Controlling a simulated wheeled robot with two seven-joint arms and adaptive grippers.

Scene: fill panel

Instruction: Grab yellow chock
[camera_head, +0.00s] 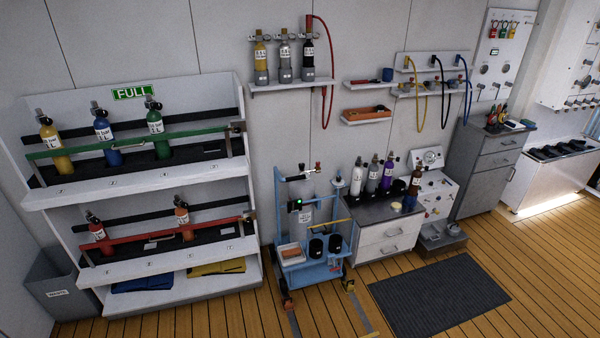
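A blue cart (312,275) carrying a grey cylinder (305,213) stands on the wooden floor in the middle. A small yellow piece (350,286), which looks like the yellow chock, is low at the cart's right front wheel. It is too small to tell its exact shape or whether it touches the wheel. Neither of my grippers shows in the head view.
A white rack (150,276) with several gas bottles stands at the left, beside a grey bin (62,290). A drawer cabinet (388,246) stands right of the cart. A dark mat (440,295) lies on the floor at front right. Wooden floor in front of the cart is mostly open.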

